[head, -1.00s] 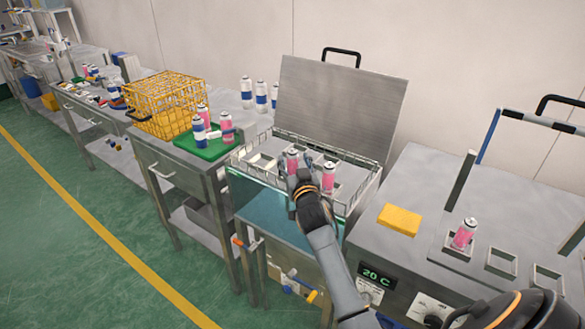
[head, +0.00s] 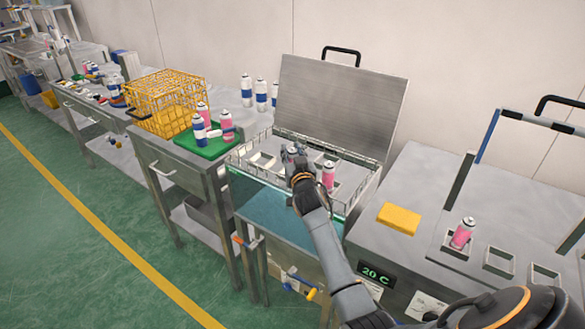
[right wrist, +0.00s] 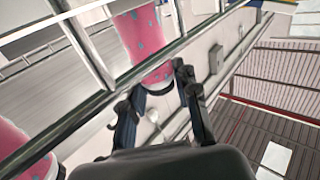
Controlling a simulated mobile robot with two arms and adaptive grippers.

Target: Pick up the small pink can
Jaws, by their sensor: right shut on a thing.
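A pink can with grey-blue dots (right wrist: 143,35) stands out in the right wrist view, between the fingers of my right gripper (right wrist: 158,95). A metal basket rail crosses in front of it. In the head view my right gripper (head: 298,172) is at the wire basket (head: 262,143), shut on this can, which it mostly hides. Whether the can touches the basket floor cannot be told. A second pink can (head: 328,177) stands in the basket just right of the gripper; a pink can also shows at the lower left of the wrist view (right wrist: 22,150). My left gripper is not in view.
The basket sits in a water bath with a raised metal lid (head: 340,105). A pink can (head: 462,234) stands in a holder at right, near a yellow block (head: 399,218). Left are a green mat (head: 205,150) with cans and a yellow wire crate (head: 150,100).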

